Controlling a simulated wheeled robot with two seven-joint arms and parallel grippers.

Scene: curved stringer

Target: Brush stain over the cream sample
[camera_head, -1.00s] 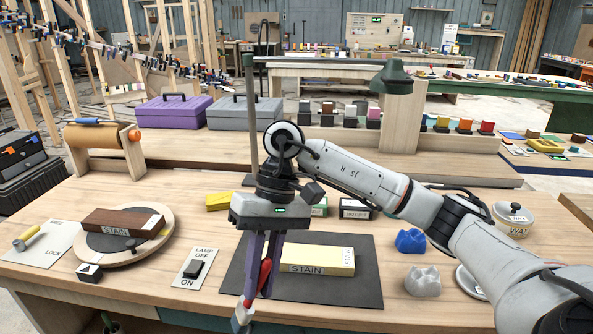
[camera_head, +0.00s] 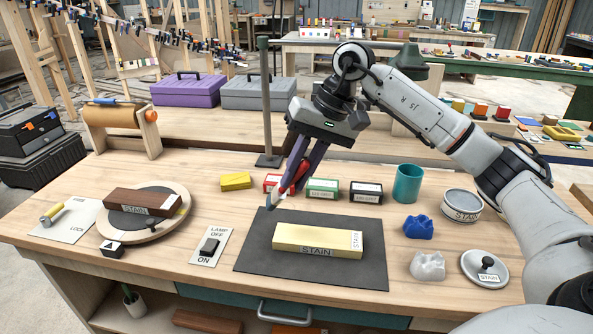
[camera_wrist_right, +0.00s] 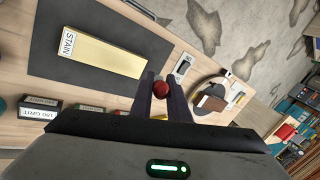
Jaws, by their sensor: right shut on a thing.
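The cream sample (camera_head: 318,240) is a pale yellow block with STAIN on its front and a white label at its right end. It lies on a dark mat (camera_head: 262,258) and also shows in the wrist view (camera_wrist_right: 110,55). My right gripper (camera_head: 290,180) is shut on a red-handled brush (camera_head: 299,176), whose pale tip hangs above the mat's back left edge, apart from the sample. In the wrist view the brush (camera_wrist_right: 160,89) shows as a red round end between the fingers. An open can labelled STAIN (camera_head: 462,206) stands at the right. My left gripper is not in view.
A lid with a knob (camera_head: 484,268), blue (camera_head: 418,227) and white (camera_head: 427,265) crumpled cloths and a teal cup (camera_head: 408,184) are at the right. Small boxes (camera_head: 323,189) line the mat's back. A lamp switch (camera_head: 209,246) and a turntable with a brown block (camera_head: 143,202) are left.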

